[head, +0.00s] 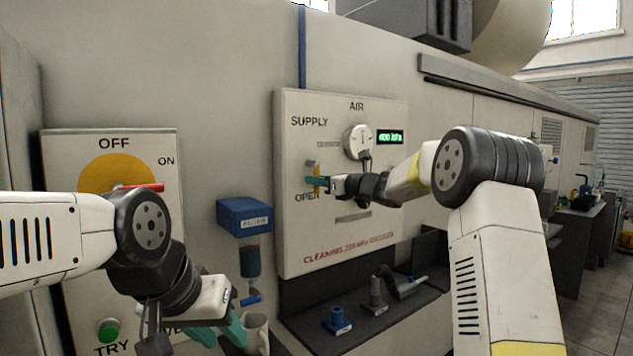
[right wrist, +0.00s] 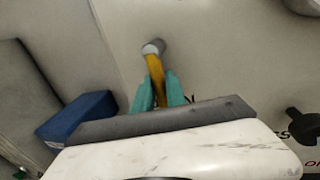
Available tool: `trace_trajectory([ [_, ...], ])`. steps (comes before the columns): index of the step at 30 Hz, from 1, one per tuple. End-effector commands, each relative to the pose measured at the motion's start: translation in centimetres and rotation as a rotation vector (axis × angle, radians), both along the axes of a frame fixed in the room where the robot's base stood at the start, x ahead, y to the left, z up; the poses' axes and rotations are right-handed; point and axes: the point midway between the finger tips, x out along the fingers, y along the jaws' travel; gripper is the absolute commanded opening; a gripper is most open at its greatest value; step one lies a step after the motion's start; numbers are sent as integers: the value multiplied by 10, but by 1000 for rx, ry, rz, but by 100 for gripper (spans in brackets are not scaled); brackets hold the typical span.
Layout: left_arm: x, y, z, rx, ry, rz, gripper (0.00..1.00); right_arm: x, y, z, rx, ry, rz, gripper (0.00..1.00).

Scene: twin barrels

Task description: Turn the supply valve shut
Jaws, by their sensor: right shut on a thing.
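The supply valve's yellow lever (head: 316,170) is on the grey AIR panel, below the word SUPPLY and just above the word OPEN. It hangs about upright in the head view. My right gripper (head: 322,184) has its teal fingers shut on the lever. In the right wrist view the lever (right wrist: 154,70) runs from a round grey pivot (right wrist: 153,47) down between the fingertips (right wrist: 160,93). The lever's lower end is hidden by the fingers. My left gripper (head: 222,333) is low at the left, its teal fingers apart and empty, away from the valve.
The AIR panel (head: 290,240) also bears a round gauge (head: 358,141) and a green display (head: 390,137). A blue filter unit (head: 244,216) juts out left of it. A dark shelf (head: 400,310) below holds fittings. An OFF/ON switch panel (head: 160,215) stands behind my left arm.

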Motion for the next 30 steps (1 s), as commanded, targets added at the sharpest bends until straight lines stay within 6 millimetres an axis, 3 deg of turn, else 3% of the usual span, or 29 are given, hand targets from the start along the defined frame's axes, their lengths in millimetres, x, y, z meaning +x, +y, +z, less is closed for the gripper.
trace_trajectory([
  [11,0,0,0,0,0,0,36,4,-6,0,-107,-78,-1,0],
  [30,0,0,0,0,0,0,36,18,-25,11,-583,-421,-1,0],
])
